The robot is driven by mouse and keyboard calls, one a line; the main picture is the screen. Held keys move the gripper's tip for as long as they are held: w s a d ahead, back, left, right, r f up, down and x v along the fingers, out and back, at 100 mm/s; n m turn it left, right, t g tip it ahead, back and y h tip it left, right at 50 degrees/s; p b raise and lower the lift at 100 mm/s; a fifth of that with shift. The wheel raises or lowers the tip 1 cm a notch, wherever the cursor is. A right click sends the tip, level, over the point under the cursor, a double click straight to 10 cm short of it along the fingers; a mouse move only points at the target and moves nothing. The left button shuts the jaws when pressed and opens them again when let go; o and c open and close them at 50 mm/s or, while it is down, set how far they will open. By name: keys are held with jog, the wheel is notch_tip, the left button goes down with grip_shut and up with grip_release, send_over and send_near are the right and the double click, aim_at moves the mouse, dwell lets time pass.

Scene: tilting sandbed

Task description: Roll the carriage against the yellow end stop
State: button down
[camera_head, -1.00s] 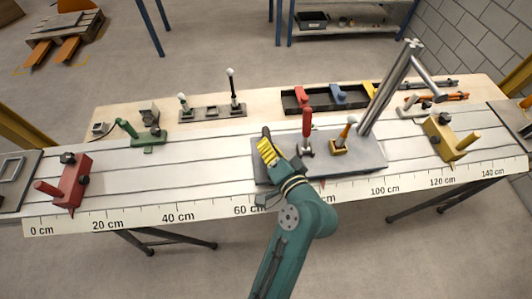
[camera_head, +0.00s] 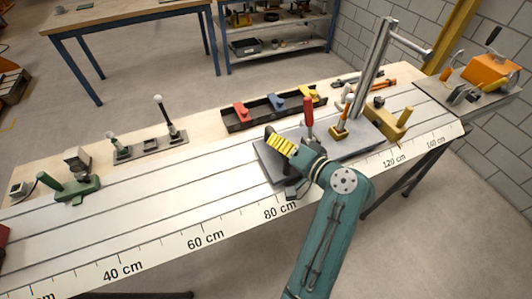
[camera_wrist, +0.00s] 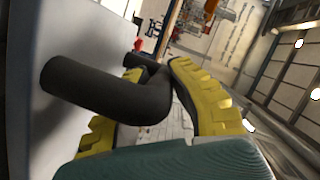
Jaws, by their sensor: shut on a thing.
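The carriage (camera_head: 352,148) is a grey plate on the white grooved rail bed. It carries a red-handled clamp (camera_head: 307,115), a small yellow clamp and a tall grey post (camera_head: 377,65). The yellow end stop (camera_head: 392,119) stands at the carriage's right end. Any remaining gap between them is too small to judge from here. My gripper (camera_head: 275,143), with yellow ribbed fingers, is over the carriage's left part. In the wrist view it is shut around a dark bent handle (camera_wrist: 110,90). In the head view my gripper mostly hides this handle.
A centimetre scale (camera_head: 205,241) runs along the front edge. A green stop (camera_head: 70,188) stands far left on the bed. Behind lies a black tray (camera_head: 270,110) with red, blue and yellow pieces. An orange device (camera_head: 490,70) stands beyond the right end.

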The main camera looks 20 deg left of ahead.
jog(key=shift+w+d+f+b, duration=0.3)
jog(key=shift+w+d+b, duration=0.1)
jog(key=shift+w+d, duration=0.4)
jog(key=c, duration=1.4)
grip_release()
jog(key=shift+c, duration=0.2)
jog(key=o, duration=0.5)
jog(key=shift+w+d+r, duration=0.1)
jog(key=shift+w+r, duration=0.05)
jog(key=shift+w, duration=0.05)
jog(key=shift+s, duration=0.1)
jog(key=shift+r, duration=0.1)
jog(key=v, duration=1.1)
jog(key=shift+s+d, duration=0.3)
